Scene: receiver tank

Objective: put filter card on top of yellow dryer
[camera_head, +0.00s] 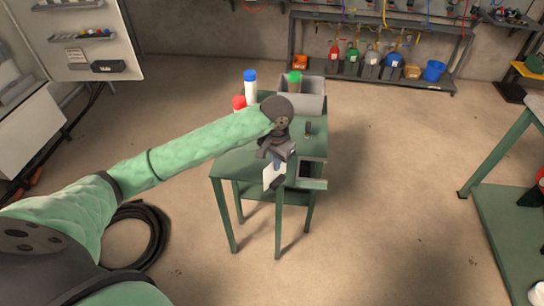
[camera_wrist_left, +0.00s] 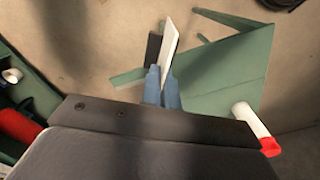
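My left gripper (camera_head: 276,164) is over the front part of a small green table. A white card (camera_head: 271,177), which looks like the filter card, hangs tilted at its fingertips. In the left wrist view the card (camera_wrist_left: 170,45) rises between the blue fingers of my left gripper (camera_wrist_left: 162,85), which look shut on it. A dark strip (camera_wrist_left: 153,49) shows beside the card. I cannot make out a yellow dryer for sure; a yellow object (camera_head: 526,69) is at the far right edge. My right gripper is not in view.
The green table (camera_head: 238,166) bears a grey bin (camera_head: 313,103), a blue-capped bottle (camera_head: 250,86), a red-capped one (camera_head: 239,103) and a green-capped one (camera_head: 294,80). An open holder (camera_head: 313,184) is at its front right.

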